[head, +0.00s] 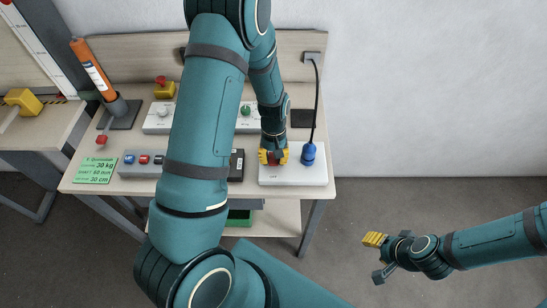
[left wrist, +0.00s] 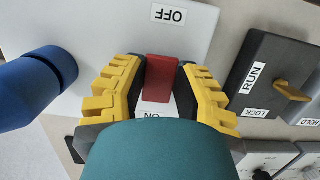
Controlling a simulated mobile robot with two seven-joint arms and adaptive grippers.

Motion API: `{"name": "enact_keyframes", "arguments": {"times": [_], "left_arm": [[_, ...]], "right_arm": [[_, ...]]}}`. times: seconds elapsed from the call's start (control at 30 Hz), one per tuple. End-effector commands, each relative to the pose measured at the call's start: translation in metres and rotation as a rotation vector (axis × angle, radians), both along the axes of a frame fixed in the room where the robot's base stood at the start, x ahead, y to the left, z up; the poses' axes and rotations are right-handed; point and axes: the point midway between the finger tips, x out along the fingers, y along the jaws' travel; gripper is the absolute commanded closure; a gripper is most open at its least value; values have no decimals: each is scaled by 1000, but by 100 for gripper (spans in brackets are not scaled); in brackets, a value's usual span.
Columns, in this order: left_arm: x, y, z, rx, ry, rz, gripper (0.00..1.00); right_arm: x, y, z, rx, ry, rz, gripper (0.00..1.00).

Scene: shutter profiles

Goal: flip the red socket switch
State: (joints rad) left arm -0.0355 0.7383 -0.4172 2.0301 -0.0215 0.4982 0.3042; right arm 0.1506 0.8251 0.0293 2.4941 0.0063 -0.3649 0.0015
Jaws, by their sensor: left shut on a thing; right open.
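The red switch (left wrist: 160,78) sits on the white socket box (head: 310,175), between an OFF label and a partly covered ON label in the left wrist view. My left gripper (head: 273,157) is over the left part of the box. Its yellow fingers (left wrist: 160,90) are closed on either side of the red switch. In the head view the fingers mostly hide the switch. A blue plug (head: 309,153) with a black cable stands in the box to the right of the gripper. My right gripper (head: 378,258) is open and empty, out over the floor at the lower right.
A dark box (left wrist: 270,70) with RUN and LOCK labels and a yellow knob stands close to the gripper. Grey button box (head: 140,163), green card (head: 95,170) and orange tool (head: 92,68) are farther left. The floor right of the bench is clear.

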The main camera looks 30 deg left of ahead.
Motion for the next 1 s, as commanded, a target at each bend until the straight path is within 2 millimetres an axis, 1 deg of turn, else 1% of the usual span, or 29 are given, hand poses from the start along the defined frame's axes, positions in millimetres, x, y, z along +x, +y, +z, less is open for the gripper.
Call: {"name": "enact_keyframes", "arguments": {"times": [0.1, 0.3, 0.67, 0.7, 0.73, 0.77, 1.0], "left_arm": [[0, 1, -1, -43, 73, 3, 100], [0, 1, -1, -89, 147, 1, 100], [0, 0, 0, -97, 160, 0, 100], [0, 0, 0, -97, 160, 0, 57], [0, 0, 0, -96, 159, 0, 46], [0, 0, 0, -96, 159, 0, 38], [1, 1, 0, -96, 156, 0, 38]], "right_arm": [[0, 0, 1, 0, 0, 0, 53], [0, 0, 1, 0, 0, 0, 53], [0, 0, 1, 0, 0, 0, 53], [0, 0, 1, 0, 0, 0, 53], [0, 0, 1, 0, 0, 0, 53], [0, 0, 1, 0, 0, 0, 53], [0, 0, 1, 0, 0, 0, 53]]}}
